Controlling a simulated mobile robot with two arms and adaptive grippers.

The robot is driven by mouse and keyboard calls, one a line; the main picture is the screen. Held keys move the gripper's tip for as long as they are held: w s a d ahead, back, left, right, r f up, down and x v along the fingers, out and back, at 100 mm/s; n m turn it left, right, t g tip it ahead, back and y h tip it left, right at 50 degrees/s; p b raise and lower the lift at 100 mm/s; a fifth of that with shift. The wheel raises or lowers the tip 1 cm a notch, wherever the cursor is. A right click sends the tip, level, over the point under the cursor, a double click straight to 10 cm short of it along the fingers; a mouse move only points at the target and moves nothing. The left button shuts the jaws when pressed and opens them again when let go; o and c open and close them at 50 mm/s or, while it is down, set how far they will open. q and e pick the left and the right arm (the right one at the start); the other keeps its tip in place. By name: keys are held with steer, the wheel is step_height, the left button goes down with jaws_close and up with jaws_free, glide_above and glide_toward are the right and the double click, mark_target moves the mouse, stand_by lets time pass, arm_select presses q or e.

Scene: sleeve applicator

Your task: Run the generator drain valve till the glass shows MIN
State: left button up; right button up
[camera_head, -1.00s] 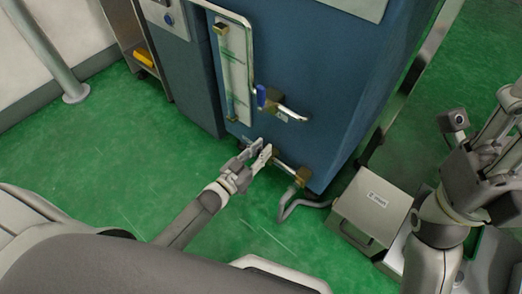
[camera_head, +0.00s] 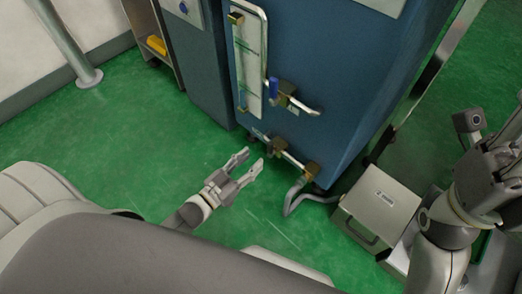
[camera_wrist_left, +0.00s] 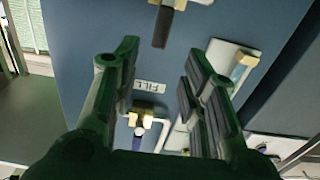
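The blue generator cabinet (camera_head: 335,85) carries a tall sight glass (camera_head: 249,70) at its left front. Its level and marks are too small to read. A valve with a blue lever (camera_head: 273,88) sits beside the glass. Low on the cabinet is a pipe with brass fittings (camera_head: 312,170), apparently the drain; its lever position is unclear. My left gripper (camera_head: 253,160) is open and empty, just in front of and left of the low pipe, apart from it. In the left wrist view its fingers (camera_wrist_left: 155,75) frame blue panel and a FILL label (camera_wrist_left: 149,87). My right gripper (camera_head: 500,150) is at the right edge, fingers unclear.
A pole (camera_head: 66,45) stands at the left.

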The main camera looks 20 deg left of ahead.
arm_select(q)
steer(key=shift+v, duration=1.4)
steer(key=shift+r, duration=0.1)
